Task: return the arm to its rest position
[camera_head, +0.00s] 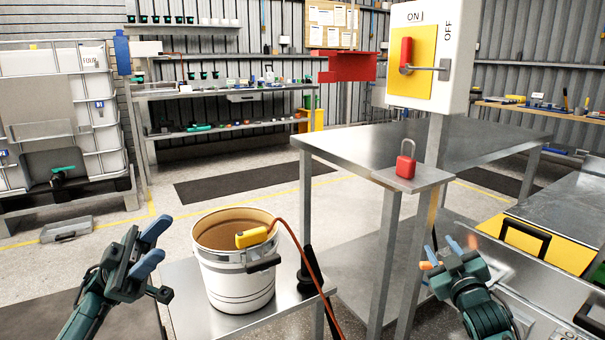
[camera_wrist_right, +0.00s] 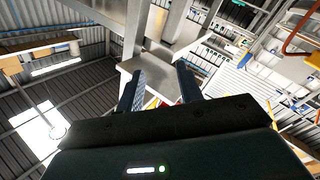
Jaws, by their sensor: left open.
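My left gripper (camera_head: 152,246) is at the lower left, to the left of the white bucket. Its blue-tipped fingers are apart with nothing between them. My right gripper (camera_head: 441,255) is at the lower right, below and to the right of the red padlock and clear of it. In the right wrist view, the two fingers of this gripper (camera_wrist_right: 161,88) stand apart and hold nothing. The red padlock (camera_head: 405,166) stands with its grey shackle up on a small metal shelf (camera_head: 425,176). The red switch handle (camera_head: 405,52) is upright on a yellow plate, near the ON mark.
The white bucket (camera_head: 236,282) stands on a low metal table (camera_head: 185,300), with a yellow device (camera_head: 251,237) on an orange cable at its rim. A metal table (camera_head: 350,150) stands behind. A machine with a yellow panel (camera_head: 550,246) is close to my right gripper.

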